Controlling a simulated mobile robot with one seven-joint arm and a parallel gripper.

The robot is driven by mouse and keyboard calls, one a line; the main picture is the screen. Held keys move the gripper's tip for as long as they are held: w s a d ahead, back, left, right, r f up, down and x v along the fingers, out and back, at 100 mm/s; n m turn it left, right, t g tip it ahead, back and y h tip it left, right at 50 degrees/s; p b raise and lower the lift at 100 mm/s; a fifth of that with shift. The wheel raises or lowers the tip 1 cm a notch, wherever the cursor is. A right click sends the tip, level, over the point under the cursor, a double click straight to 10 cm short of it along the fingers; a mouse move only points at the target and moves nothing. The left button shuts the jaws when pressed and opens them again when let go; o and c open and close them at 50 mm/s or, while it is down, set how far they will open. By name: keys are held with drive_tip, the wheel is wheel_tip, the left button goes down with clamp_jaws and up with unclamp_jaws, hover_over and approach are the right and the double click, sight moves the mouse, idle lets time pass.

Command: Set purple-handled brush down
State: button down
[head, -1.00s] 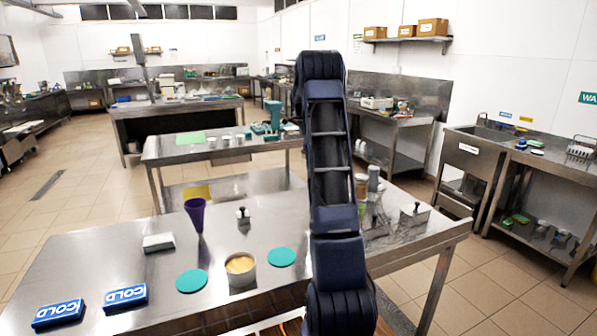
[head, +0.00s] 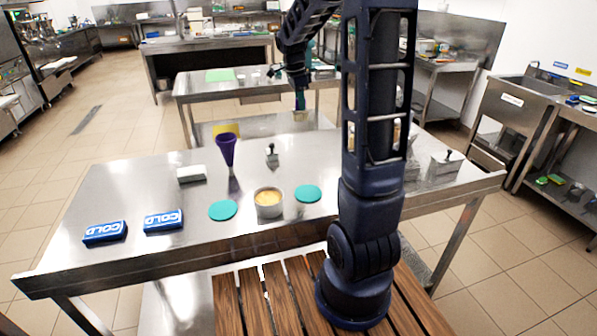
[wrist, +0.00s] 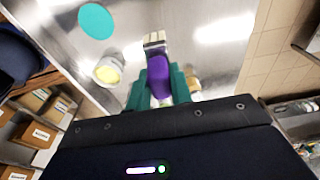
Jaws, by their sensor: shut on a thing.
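The purple-handled brush shows in the wrist view (wrist: 158,70), its purple handle between the two teal fingers of my gripper (wrist: 160,88). Its pale brush head points away from the gripper. In the head view, my gripper (head: 299,94) is past the near steel table's (head: 120,210) far side in the picture, with the brush head (head: 300,116) hanging below it. The gripper is shut on the handle. The brush appears held in the air; its height above a surface is hard to tell.
A small metal item (head: 272,157) stands behind the tub. Bare steel lies between them.

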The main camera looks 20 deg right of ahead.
drive_tip(key=f, duration=0.6)
drive_tip(key=s+a+f, duration=0.1)
drive_tip(key=f, duration=0.6)
drive_tip(key=s+f, duration=0.1)
drive_tip(key=f, duration=0.6)
drive_tip(key=shift+s+a+f, duration=0.15)
drive_tip(key=shift+a+f, duration=0.05)
drive_tip(key=shift+a, duration=0.05)
drive_tip(key=shift+f, duration=0.15)
drive_tip(key=c, duration=1.3)
unclamp_jaws()
drive_tip(key=shift+o, duration=0.2)
